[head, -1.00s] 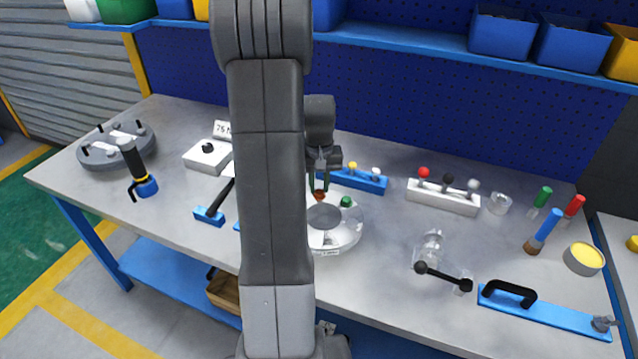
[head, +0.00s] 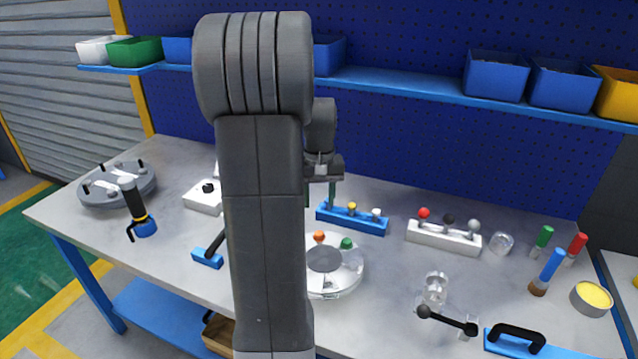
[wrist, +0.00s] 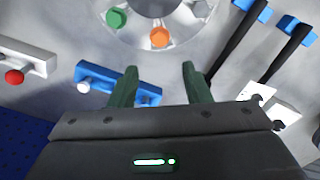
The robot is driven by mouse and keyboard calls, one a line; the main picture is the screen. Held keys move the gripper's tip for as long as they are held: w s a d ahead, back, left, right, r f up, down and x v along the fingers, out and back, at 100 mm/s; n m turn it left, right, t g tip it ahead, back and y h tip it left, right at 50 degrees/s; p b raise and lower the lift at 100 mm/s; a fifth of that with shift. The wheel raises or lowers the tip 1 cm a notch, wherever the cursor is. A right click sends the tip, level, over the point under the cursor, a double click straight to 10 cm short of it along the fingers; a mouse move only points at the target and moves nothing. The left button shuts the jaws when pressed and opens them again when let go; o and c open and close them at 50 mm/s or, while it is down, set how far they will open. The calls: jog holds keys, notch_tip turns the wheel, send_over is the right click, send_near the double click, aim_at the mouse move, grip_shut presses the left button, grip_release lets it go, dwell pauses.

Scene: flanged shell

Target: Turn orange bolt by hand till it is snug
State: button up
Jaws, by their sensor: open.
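The orange bolt (head: 319,237) stands at the back of the round flanged shell (head: 347,279), its head exposed. A green bolt (head: 346,243) sits to its right on the same flange. In the wrist view, the orange bolt (wrist: 160,38) lies beyond the fingertips, roughly in line with the gap between them, and the green bolt (wrist: 116,18) is to its left. My gripper (wrist: 158,72) has its two dark green fingers spread apart with nothing between them. In the head view it is above the orange bolt, clear of it. My arm hides part of the shell's left side.
A blue rack with colored knobs (head: 352,219) stands just behind the shell. A white rack (head: 443,237) is to the right. Blue-based black-handled tools (head: 207,258) lie left. A clear part (head: 434,290) and a black-handled crank (head: 447,321) stand right of the shell.

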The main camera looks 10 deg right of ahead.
notch_tip(320, 180, up, 5)
send_over(319, 231)
jog(key=shift+f, duration=0.15)
dwell(0.3)
notch_tip(319, 231, down, 14)
jog(key=shift+r, duration=0.1)
dwell(0.4)
jog(key=shift+r, duration=0.1)
